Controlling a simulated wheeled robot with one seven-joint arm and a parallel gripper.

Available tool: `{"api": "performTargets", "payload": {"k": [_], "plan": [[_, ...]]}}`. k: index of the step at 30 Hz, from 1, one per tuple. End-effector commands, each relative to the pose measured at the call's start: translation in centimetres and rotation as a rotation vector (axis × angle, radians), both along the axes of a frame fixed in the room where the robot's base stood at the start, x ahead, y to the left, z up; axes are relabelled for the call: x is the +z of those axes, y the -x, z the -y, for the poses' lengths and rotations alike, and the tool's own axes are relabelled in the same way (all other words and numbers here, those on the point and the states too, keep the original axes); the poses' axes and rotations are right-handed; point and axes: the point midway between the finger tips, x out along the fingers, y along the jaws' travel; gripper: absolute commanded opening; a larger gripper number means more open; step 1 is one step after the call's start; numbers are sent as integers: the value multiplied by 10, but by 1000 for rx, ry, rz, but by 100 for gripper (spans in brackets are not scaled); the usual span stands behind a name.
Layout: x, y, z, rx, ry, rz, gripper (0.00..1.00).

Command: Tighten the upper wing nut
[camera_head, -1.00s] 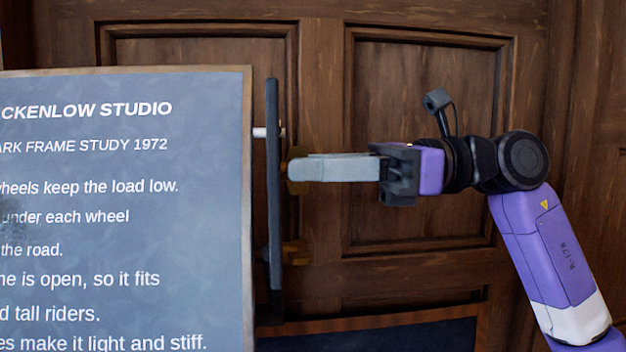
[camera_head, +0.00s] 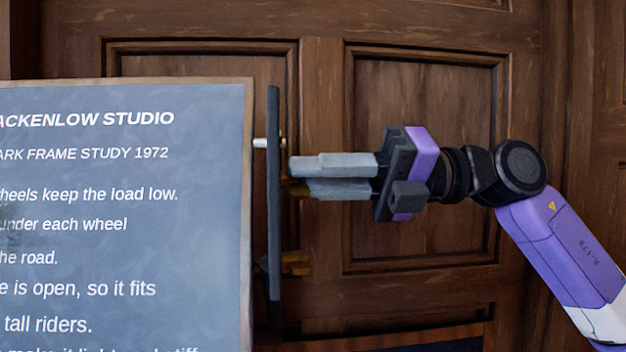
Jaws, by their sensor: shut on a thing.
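The upper wing nut (camera_head: 294,188) is a brass-coloured piece on the right side of a dark upright bar (camera_head: 274,200). Most of it is hidden behind my gripper's fingers. My gripper (camera_head: 293,178) comes in level from the right, with its two grey fingers one above the other in the picture and their tips at the nut. It is shut on the upper wing nut. A lower brass wing nut (camera_head: 296,262) sticks out from the same bar further down, clear of my gripper.
A grey-blue board (camera_head: 120,230) with white lettering and a wooden edge fills the left, beside the bar. Dark wooden panelling (camera_head: 420,90) stands behind my arm.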

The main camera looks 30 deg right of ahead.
Motion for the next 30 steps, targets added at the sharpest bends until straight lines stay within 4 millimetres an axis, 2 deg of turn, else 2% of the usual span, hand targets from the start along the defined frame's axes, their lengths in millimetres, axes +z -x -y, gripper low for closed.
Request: {"api": "performTargets", "payload": {"k": [15,30], "plan": [[-3,-1,1,-3,-168,-414,0],[-4,-1,1,-2,-241,-585,0]]}}
